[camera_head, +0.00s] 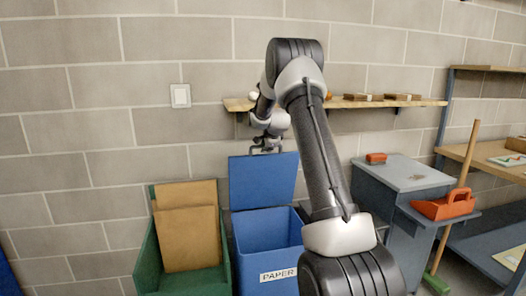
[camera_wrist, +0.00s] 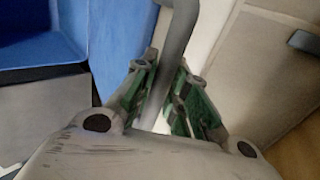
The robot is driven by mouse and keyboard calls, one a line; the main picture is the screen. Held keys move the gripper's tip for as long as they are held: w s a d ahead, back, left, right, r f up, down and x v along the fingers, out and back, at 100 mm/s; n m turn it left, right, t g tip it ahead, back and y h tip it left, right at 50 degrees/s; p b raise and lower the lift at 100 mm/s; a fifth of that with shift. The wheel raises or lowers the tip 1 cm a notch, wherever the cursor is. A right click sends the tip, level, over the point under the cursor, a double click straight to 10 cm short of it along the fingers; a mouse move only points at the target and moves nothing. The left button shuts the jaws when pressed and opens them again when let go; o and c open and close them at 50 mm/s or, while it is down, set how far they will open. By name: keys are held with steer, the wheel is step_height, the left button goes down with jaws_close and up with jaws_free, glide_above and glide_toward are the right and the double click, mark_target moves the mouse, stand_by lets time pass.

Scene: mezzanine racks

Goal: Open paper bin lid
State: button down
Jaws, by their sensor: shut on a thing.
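The blue paper bin (camera_head: 268,246) stands on the floor against the wall, with a white label reading PAPER on its front. Its blue lid (camera_head: 262,181) is raised and stands upright at the back of the bin, so the inside shows. My gripper (camera_head: 266,146) is at the top edge of the lid. In the wrist view my gripper (camera_wrist: 163,92) is shut on a grey bar-like handle (camera_wrist: 176,48), which runs between the green-padded fingers. The lid (camera_wrist: 120,38) shows beside it. My arm hides part of the bin's right side.
A green bin (camera_head: 148,250) holding brown cardboard (camera_head: 187,225) stands left of the blue bin. A wall shelf (camera_head: 385,102) with small boxes is behind my arm. A grey cabinet (camera_head: 400,178), an orange dustpan (camera_head: 445,206) and a wooden broom handle (camera_head: 468,155) are on the right.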

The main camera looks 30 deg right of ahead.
steer(key=shift+a, duration=0.1)
steer(key=c, duration=1.4)
jaws_free()
steer(key=v, duration=1.2)
steer(key=shift+r, duration=0.1)
